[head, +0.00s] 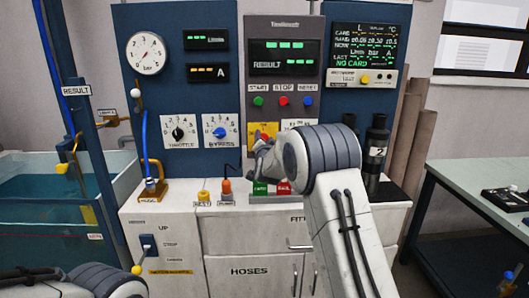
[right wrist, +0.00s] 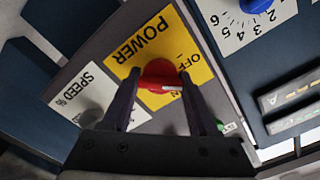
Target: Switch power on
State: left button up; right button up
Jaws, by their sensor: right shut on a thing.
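The yellow POWER plate (right wrist: 160,50) fills the middle of the right wrist view, with a red rotary knob (right wrist: 155,74) on it. The knob has a white pointer mark that points to the right in that view. The word OFF shows beside the knob; the other label is partly hidden by a finger. My right gripper (right wrist: 160,85) is shut on the red knob, one finger on each side. In the head view my right gripper (head: 262,145) covers the knob, and part of the yellow plate (head: 256,128) shows above it. My left gripper is out of view.
Start, stop and reset buttons (head: 283,101) sit above on the console, whose displays (head: 284,57) are lit. A white SPEED plate (right wrist: 78,92) adjoins the POWER plate. Black cylinders (head: 376,148) stand to the right. A water tank (head: 40,215) is at left.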

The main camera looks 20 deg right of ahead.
jog(key=m+b, duration=0.4)
jog(key=b, duration=0.1)
jog(key=m+b, duration=0.2)
jog(key=shift+d+f+b, duration=0.1)
jog(key=shift+f+b, duration=0.25)
jog(key=shift+b, duration=0.05)
jog(key=shift+r+m+b, duration=0.15)
jog(key=shift+m+b, duration=1.5)
jog(key=shift+m, duration=0.15)
jog(key=o, duration=1.4)
jog(key=b+v, duration=0.1)
jog(key=v, duration=0.9)
jog(key=shift+s+r+b, duration=0.1)
jog(key=shift+s+b, duration=0.15)
jog(key=shift+b, duration=0.05)
